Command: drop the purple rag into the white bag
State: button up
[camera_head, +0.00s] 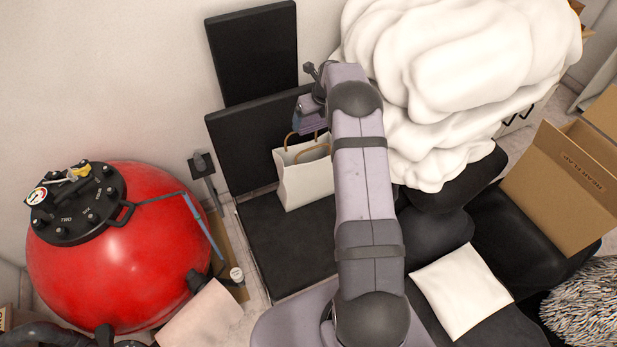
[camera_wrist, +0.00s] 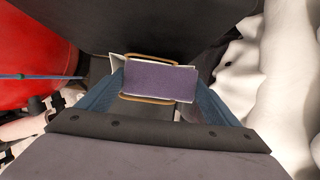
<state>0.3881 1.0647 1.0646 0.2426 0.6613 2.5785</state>
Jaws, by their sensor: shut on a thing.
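The purple rag (camera_wrist: 159,81) is held between the two blue fingers of my gripper (camera_wrist: 160,90) in the wrist view. The white bag (camera_head: 306,180) stands upright on a black seat in the head view, with tan loop handles. My gripper (camera_head: 310,119) is shut on the rag, above the bag's opening near its back handle. In the wrist view the bag (camera_wrist: 118,66) lies below the rag, with a handle showing on either side of it. The rag hides most of the bag's opening there. My arm covers part of the bag's right side in the head view.
A black seat (camera_head: 283,245) with a backrest (camera_head: 250,150) surrounds the bag. A large white puffy pile (camera_head: 470,70) stands close on the right. A red tank (camera_head: 120,255) stands at the left. An open cardboard box (camera_head: 565,185) and a white cushion (camera_head: 462,290) are on the right.

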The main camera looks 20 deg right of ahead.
aim_at(313, 131)
jog(key=shift+f+b, duration=2.05)
jog(key=shift+f, duration=0.55)
jog(key=o, duration=0.9)
jog(key=shift+r, duration=0.15)
jog(key=shift+b+v, duration=0.85)
jog(key=shift+v, duration=2.7)
